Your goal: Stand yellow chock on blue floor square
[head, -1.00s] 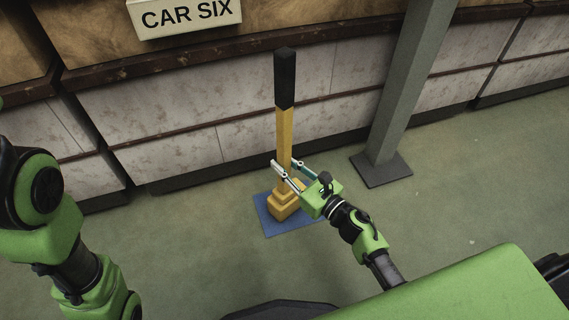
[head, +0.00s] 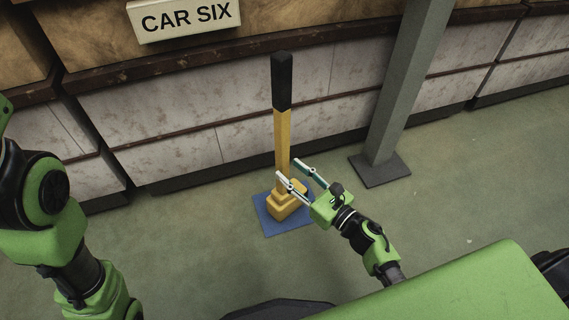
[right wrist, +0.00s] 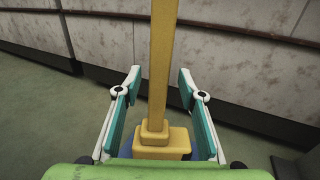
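The yellow chock (head: 287,205) stands upright on the blue floor square (head: 272,229), with its tall yellow handle (head: 282,140) rising to a black top (head: 282,80). My right gripper (head: 286,168) is open at the lower handle, its fingers apart. In the right wrist view the handle (right wrist: 163,60) rises between the two open fingers (right wrist: 160,82), with a clear gap on each side. The chock's base (right wrist: 160,143) shows below. The square is mostly hidden in the right wrist view. My left arm shows at the left of the head view; its gripper is out of sight.
A grey post (head: 400,100) on a dark foot plate (head: 380,170) stands to the right of the chock. A panelled wall (head: 220,125) with a CAR SIX sign (head: 184,17) runs behind. The green floor (head: 190,230) around the square is clear.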

